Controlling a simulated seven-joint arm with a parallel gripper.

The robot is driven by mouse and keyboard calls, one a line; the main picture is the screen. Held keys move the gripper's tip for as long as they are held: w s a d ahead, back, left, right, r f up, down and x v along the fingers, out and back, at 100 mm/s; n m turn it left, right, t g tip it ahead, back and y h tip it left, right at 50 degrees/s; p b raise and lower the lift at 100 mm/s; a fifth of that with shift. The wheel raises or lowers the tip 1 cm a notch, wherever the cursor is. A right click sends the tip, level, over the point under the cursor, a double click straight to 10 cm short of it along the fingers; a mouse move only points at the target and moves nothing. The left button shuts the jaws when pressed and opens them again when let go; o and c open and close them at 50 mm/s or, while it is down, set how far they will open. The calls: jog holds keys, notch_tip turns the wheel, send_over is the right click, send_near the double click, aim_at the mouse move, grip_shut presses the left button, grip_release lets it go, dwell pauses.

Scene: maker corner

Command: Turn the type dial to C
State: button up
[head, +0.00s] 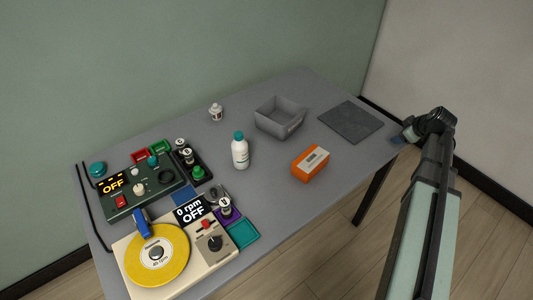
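No dial has a readable "type" label or letter C, so I cannot tell which one is the type dial. The dark green unit (118,211) at the left shows "OFF" and carries a pale knob (137,188) and a dark round dial (165,176). The cream machine (189,273) at the front left shows "0 rpm OFF" and has a black knob (214,243) on a grey plate. My gripper (399,139) is at the far right, beyond the table's right edge, well away from both units. It is small and dark, and its fingers are unclear.
A yellow disc (157,257) sits on the cream machine. A white bottle with a teal cap (240,153), a grey bin (279,119), an orange box (311,163) and a dark mat (350,121) stand between my gripper and the units. Small bottles crowd the green unit's right side.

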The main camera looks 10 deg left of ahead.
jog(key=w+a+r+n+g+y, duration=0.1)
jog(key=w+a+n, duration=0.1)
jog(key=a, duration=0.9)
jog(key=w+a+r+n+g+y, duration=0.1)
jog(key=w+a+n, duration=0.15)
jog(key=a, duration=0.95)
jog(key=s+a+r+n+g, duration=0.1)
jog(key=s+a+n, duration=0.15)
jog(key=a, duration=1.05)
jog(key=s+a+r+n+g, duration=0.1)
jog(key=s+a+n+g, duration=0.15)
jog(key=a, duration=1.05)
notch_tip(320, 180, up, 5)
jog(key=n+g+h, duration=0.2)
jog(key=n+h, duration=0.2)
jog(key=n, duration=0.4)
send_over(138, 188)
jog(key=shift+t, duration=0.25)
notch_tip(138, 188, down, 12)
jog(key=shift+w+f, duration=0.1)
jog(key=shift+f, duration=0.15)
jog(key=c, duration=1)
